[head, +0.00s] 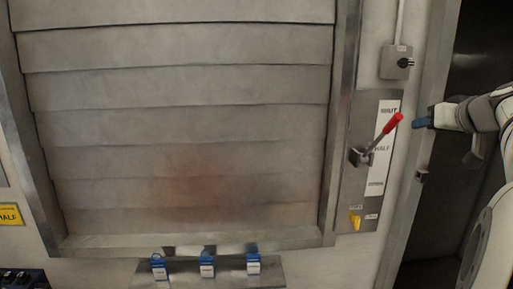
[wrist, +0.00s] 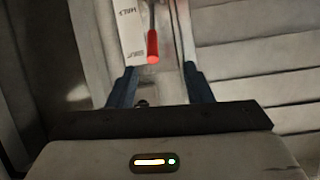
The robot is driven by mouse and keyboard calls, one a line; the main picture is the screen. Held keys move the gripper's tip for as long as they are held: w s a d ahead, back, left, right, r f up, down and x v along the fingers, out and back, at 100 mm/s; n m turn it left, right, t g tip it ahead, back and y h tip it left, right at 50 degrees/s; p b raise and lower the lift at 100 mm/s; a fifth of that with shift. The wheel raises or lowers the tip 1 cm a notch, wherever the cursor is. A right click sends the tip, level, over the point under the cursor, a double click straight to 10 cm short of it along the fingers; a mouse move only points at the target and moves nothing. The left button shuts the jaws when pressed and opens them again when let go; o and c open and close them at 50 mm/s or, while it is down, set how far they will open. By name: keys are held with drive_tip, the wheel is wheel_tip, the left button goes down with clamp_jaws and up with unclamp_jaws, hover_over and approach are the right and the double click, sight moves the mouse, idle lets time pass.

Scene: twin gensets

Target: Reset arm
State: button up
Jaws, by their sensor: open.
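My gripper (head: 420,121) is at the right in the head view, its blue fingers pointing left towards the wall. Its fingers are apart and nothing is between them in the wrist view (wrist: 160,80). A lever with a red grip (head: 393,122) sits on a grey wall plate (head: 346,140), tilted up and to the right. A small gap shows between the red grip and my fingertips in the head view. In the wrist view the red grip (wrist: 152,46) appears just beyond the open fingers. A white label strip with "HALF" (head: 381,150) lies behind the lever.
A large slatted louvre (head: 190,120) fills the wall's left. A small switch box (head: 397,62) is above the lever and a yellow knob (head: 355,220) below. Several blue labelled items stand along a low shelf (head: 225,277). A dark opening (head: 435,215) lies at the right behind my arm.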

drive_tip(key=w+a+m+t+h+b, duration=0.1)
drive_tip(key=w+a+t+h+b, duration=0.2)
drive_tip(key=a, duration=0.4)
drive_tip(key=s+a+f+n+g+y+b, duration=0.1)
drive_tip(key=s+a+f+g, duration=0.3)
drive_tip(key=s+a+f, duration=0.3)
drive_tip(key=s+a+f+n+g+y+b, duration=0.1)
drive_tip(key=s+a+f+g, duration=0.3)
drive_tip(key=f, duration=1.3)
drive_tip(key=s+a+f+g+y+b, duration=0.1)
drive_tip(key=s+a+f+g, duration=0.3)
drive_tip(key=s+a+f, duration=0.6)
drive_tip(key=s+f+b, duration=0.1)
drive_tip(key=s+f, duration=0.2)
drive_tip(key=s, duration=0.1)
drive_tip(key=shift+a+n+g, duration=0.3)
drive_tip(key=shift+n+g, duration=0.1)
